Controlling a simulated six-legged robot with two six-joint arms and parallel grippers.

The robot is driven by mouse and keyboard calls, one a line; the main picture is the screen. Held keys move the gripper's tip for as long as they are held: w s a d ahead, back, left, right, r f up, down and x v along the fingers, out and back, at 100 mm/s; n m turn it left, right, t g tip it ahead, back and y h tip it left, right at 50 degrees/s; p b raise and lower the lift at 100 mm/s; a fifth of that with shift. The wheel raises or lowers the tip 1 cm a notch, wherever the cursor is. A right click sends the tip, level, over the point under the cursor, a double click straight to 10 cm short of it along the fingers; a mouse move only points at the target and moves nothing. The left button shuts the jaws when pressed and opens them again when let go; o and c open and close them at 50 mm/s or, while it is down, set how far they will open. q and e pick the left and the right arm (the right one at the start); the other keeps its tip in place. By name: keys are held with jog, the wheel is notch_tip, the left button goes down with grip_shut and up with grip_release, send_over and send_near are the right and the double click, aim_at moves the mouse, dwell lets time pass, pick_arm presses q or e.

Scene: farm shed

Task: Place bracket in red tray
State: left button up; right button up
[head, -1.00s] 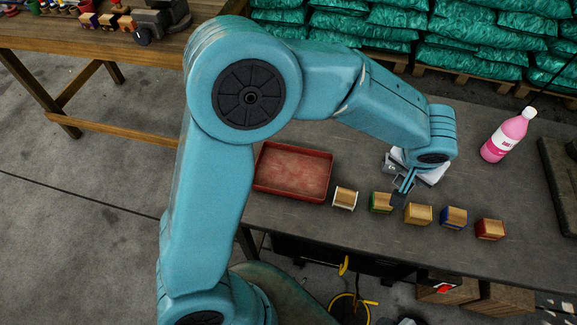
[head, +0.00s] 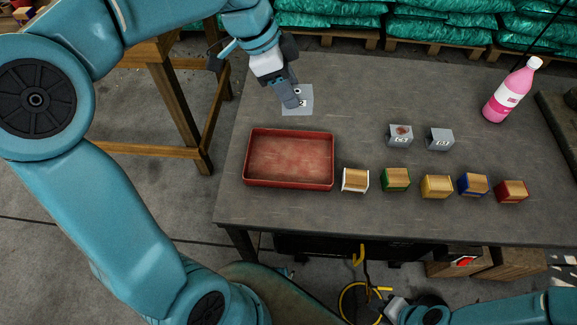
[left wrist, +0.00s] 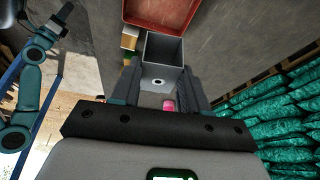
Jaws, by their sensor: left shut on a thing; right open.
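The bracket (head: 304,92) is a grey angled metal part with round holes. My left gripper (head: 290,92) is shut on it and holds it just behind the red tray in the head view. The fingers cover part of it. In the left wrist view the bracket (left wrist: 162,72) sits between the fingers, one hole showing. The red tray (head: 290,185) is a shallow, empty box at the table's left; part of it shows at the top of the left wrist view (left wrist: 160,12). My right gripper (head: 396,309) is open at the bottom of the head view, low in front of the table.
A row of coloured wooden blocks (head: 437,187) stands right of the tray. A pink bottle (head: 510,92) stands at the back right. The table (head: 350,100) is clear behind the tray.

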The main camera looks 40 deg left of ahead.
pick_arm(q)
jog(key=shift+s+a+r+m, duration=0.1)
jog(key=shift+s+a+m, duration=0.2)
jog(key=shift+m, duration=0.1)
jog(key=shift+s+b, duration=0.15)
jog(key=shift+b, duration=0.15)
jog(key=b, duration=0.3)
send_over(283, 160)
notch_tip(283, 160, down, 20)
jog(key=shift+s+r, duration=0.1)
jog(key=shift+r, duration=0.15)
pick_arm(e)
jog(key=f, duration=0.4)
jog(key=shift+d+f, duration=0.25)
jog(key=shift+f, duration=0.05)
pick_arm(q)
jog(key=shift+f+b, duration=0.15)
jog(key=shift+b, duration=0.2)
jog(key=o, duration=1.1)
pick_arm(e)
jog(key=shift+f, duration=0.1)
pick_arm(q)
jog(key=shift+r, duration=0.2)
